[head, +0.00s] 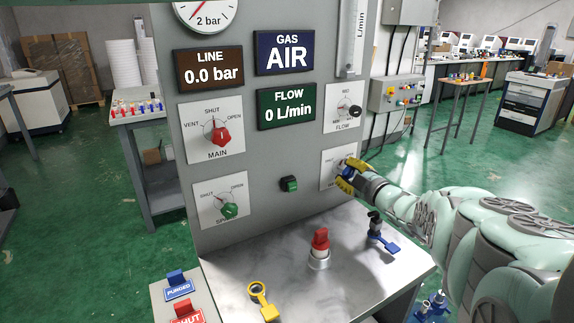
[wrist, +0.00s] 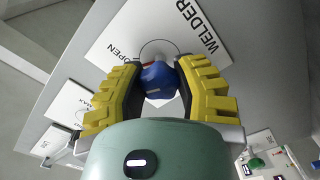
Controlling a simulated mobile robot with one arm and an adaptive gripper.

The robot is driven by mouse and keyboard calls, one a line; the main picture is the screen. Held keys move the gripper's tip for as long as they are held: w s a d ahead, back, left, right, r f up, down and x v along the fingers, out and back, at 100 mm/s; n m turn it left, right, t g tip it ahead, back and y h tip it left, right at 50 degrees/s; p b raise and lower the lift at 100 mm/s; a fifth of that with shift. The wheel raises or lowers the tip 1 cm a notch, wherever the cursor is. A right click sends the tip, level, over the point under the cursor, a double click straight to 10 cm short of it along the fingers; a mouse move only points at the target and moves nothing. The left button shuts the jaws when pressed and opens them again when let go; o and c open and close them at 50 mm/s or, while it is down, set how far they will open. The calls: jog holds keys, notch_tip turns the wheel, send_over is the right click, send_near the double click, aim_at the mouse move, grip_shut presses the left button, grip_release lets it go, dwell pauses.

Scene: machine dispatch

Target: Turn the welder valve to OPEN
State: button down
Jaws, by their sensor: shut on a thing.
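The welder valve has a white plate (head: 328,172) at the lower right of the grey panel. My gripper (head: 347,170) covers much of that plate in the head view. In the wrist view the valve's blue knob (wrist: 158,82) sits between the yellow fingers of my gripper (wrist: 160,70), which are shut on it from both sides. The plate (wrist: 122,38) shows the words OPEN and WELDER beside the knob. The knob's pointer is largely hidden, so its exact setting cannot be told.
The panel also carries the red MAIN knob (head: 217,134), green SPARE knob (head: 229,210) and black FLOW knob (head: 349,111). The displays read 0.0 bar, AIR and 0 L/min.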

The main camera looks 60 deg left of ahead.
aim_at(352, 173)
jog(key=shift+w+m+b, duration=0.1)
jog(key=shift+m+b, duration=0.95)
jog(key=shift+m, duration=0.95)
jog(key=c, duration=0.6)
grip_release()
jog(key=shift+d, duration=0.15)
jog(key=shift+d+r, duration=0.1)
jog(key=shift+d, duration=1.35)
jog(key=shift+s+d, duration=0.15)
jog(key=shift+d, duration=1.3)
jog(key=shift+s+d, duration=0.2)
jog(key=shift+d, duration=1.3)
jog(key=shift+s+d, duration=0.15)
jog(key=shift+d, duration=1.3)
